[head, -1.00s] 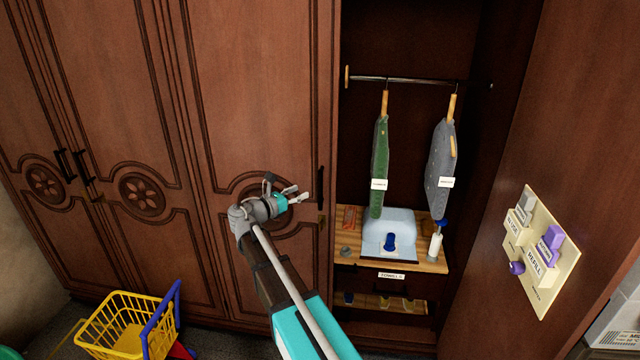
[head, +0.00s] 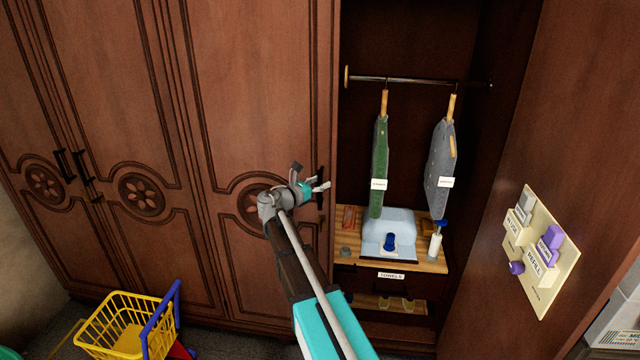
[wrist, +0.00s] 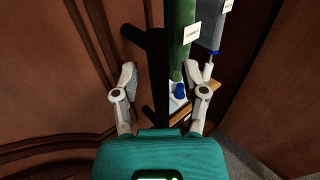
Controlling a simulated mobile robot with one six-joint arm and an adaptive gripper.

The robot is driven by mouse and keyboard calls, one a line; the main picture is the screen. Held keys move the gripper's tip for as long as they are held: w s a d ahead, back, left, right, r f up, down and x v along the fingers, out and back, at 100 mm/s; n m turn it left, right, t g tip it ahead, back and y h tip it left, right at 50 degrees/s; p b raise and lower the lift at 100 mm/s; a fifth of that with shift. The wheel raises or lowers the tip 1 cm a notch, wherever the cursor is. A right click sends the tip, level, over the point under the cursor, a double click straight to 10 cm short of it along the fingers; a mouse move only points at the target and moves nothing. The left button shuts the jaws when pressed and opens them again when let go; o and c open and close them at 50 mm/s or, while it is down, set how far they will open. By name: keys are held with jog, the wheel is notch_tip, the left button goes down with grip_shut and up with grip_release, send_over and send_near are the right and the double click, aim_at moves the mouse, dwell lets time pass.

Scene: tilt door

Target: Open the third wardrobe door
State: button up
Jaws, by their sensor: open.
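The third wardrobe door (head: 265,90) is brown carved wood and stands shut, left of the open compartment. Its black upright bar handle (head: 320,188) is at its right edge, partly hidden by my gripper. My gripper (head: 321,184) is open at the handle. In the wrist view, the dark handle (wrist: 158,85) runs upright between the two spread fingers of my gripper (wrist: 160,78). I cannot tell whether a finger touches it.
Right of the door, the open compartment holds a green garment (head: 379,165) and a grey garment (head: 440,155) on a rail. An open door (head: 570,130) with a switch panel (head: 535,255) stands at right. A yellow basket (head: 125,325) is on the floor at left.

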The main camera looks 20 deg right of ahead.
grip_shut()
jog(key=shift+s, duration=0.15)
